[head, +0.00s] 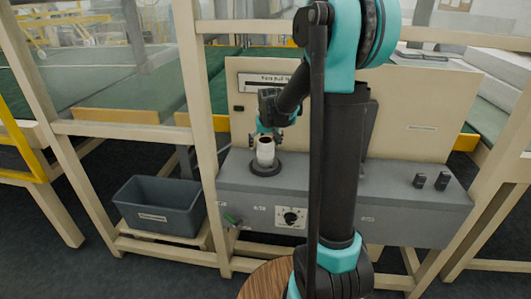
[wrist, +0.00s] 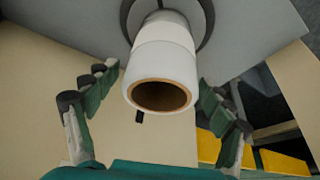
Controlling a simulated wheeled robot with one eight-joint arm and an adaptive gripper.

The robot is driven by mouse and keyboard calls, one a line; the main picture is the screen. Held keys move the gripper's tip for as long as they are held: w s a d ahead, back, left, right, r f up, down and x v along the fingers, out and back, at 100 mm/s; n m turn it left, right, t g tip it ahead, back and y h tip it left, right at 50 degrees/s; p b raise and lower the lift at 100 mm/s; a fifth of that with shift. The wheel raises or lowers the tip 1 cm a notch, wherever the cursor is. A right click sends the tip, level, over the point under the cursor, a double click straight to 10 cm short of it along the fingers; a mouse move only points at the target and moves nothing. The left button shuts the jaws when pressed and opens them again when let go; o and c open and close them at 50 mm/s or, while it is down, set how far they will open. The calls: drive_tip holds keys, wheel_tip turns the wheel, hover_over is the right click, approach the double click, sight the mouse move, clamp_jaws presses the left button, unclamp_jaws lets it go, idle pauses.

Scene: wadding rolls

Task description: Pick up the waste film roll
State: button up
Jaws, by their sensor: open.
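The waste film roll (head: 265,152) is a white roll standing on a dark round holder (head: 266,169) on the grey machine ledge. In the wrist view the roll (wrist: 163,62) shows its open end with a brown core, and its far end meets the dark round holder (wrist: 205,14). My gripper (head: 267,137) is right above or at the roll in the head view. In the wrist view my gripper (wrist: 160,115) is open, with one finger on each side of the roll and visible gaps between. I cannot tell the exact depth between fingertips and roll.
A grey bin (head: 160,205) stands on a low shelf to the left. Two black knobs (head: 431,181) stand on the right of the grey ledge (head: 350,202). A beige panel (head: 415,115) rises behind, and beige frame posts (head: 196,120) stand left of the roll.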

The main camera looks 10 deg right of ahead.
drive_tip(key=shift+x, duration=1.1)
drive_tip(key=shift+c, duration=0.5)
drive_tip(key=c, duration=1.3)
drive_tip(key=shift+r, duration=0.1)
